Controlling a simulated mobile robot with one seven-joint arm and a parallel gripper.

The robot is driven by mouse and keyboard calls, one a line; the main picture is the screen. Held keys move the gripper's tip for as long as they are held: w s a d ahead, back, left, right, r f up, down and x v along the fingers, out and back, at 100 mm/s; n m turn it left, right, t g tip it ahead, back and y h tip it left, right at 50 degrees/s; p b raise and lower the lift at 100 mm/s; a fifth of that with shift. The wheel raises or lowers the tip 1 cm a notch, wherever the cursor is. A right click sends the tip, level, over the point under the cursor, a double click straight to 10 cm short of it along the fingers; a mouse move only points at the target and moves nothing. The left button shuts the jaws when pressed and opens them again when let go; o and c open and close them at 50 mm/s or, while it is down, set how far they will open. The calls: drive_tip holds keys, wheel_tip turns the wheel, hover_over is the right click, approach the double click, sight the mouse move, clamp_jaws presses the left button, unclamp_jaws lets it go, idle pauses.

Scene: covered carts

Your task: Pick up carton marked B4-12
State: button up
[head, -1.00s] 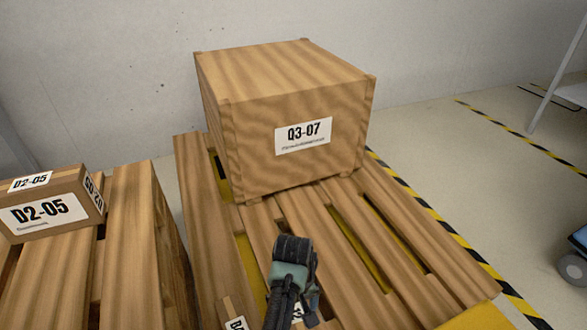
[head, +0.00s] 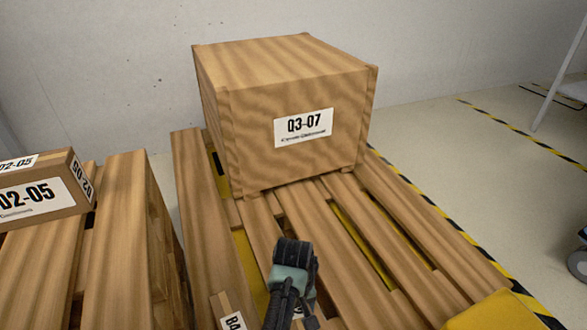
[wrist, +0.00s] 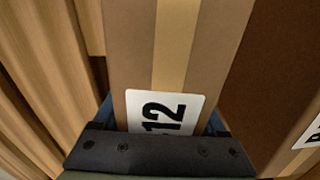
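A brown carton with a tape strip and a white label ending in "12" (wrist: 135,60) fills the middle of the wrist view; the rest of that label is hidden behind the dark gripper body. In the head view a carton edge with a label starting "B4" (head: 221,308) shows at the bottom edge, just left of my gripper (head: 292,290). In the wrist view the blue fingers of my gripper (wrist: 160,122) show on both sides of the carton, close to its edges. Their tips are hidden, so I cannot tell whether they press on it.
A large wooden crate marked Q3-07 (head: 280,165) stands at the back of the slatted pallet (head: 405,240). A carton marked D2-05 (head: 68,213) sits on another pallet (head: 110,240) at left. A dark brown surface with a partly seen label (wrist: 309,135) lies right in the wrist view.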

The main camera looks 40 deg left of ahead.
clamp_jaws()
drive_tip(key=shift+r, duration=0.1)
idle(0.3)
